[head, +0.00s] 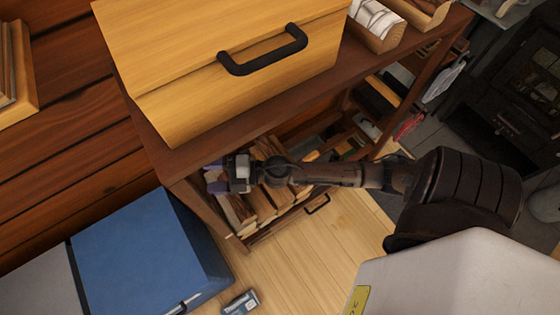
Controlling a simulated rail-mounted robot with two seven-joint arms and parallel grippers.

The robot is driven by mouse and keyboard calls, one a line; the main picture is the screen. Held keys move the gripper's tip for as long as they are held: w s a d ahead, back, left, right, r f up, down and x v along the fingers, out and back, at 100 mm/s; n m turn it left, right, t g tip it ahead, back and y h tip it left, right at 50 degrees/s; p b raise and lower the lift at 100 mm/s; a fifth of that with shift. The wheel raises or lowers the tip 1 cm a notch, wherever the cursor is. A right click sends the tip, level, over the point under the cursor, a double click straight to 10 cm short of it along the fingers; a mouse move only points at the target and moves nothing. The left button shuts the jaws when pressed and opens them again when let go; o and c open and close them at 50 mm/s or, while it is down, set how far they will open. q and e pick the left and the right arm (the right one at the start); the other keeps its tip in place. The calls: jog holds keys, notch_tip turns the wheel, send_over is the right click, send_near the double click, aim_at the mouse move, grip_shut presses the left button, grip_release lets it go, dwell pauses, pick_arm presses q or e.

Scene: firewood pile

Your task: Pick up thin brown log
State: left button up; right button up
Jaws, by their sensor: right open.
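Several split logs (264,203) with brown bark and pale cut faces lie on the lower shelf of the wooden unit. They are partly hidden behind my right arm, and I cannot tell which one is the thin brown log. My right gripper (216,177) reaches in from the right, at the shelf opening by the left end of the logs. Its jaws are open, with purple fingertips, and no log shows between them. How far it is from the logs is hard to judge. My left gripper is out of view.
A wooden unit (190,165) bears a yellow wooden box (200,45) with a black handle above the opening. A blue box (135,250) stands at lower left, near a small box (241,302) on the floor. The wooden floor (310,250) in front is mostly clear.

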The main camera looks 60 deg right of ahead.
notch_tip(320, 180, down, 4)
jog(key=n+g+y, duration=0.2)
jog(key=n+g, duration=0.5)
jog(key=n+g+h, duration=0.4)
jog(key=g+h, duration=0.7)
jog(key=h, duration=0.1)
send_near(279, 156)
jog(key=f+b, duration=0.1)
jog(key=f, duration=0.2)
jog(key=s+f+b, duration=0.1)
jog(key=f+b, duration=0.1)
jog(key=f, duration=0.1)
jog(key=shift+s+f, duration=0.1)
jog(key=shift+f, duration=0.05)
jog(key=shift+f+b, duration=0.3)
jog(key=shift+b, duration=0.05)
jog(key=f+b, duration=0.2)
jog(key=f, duration=0.1)
jog(key=f+b, duration=0.1)
jog(key=f, duration=0.1)
jog(key=shift+s+a, duration=0.15)
jog(key=shift+s, duration=0.25)
jog(key=shift+c, duration=0.2)
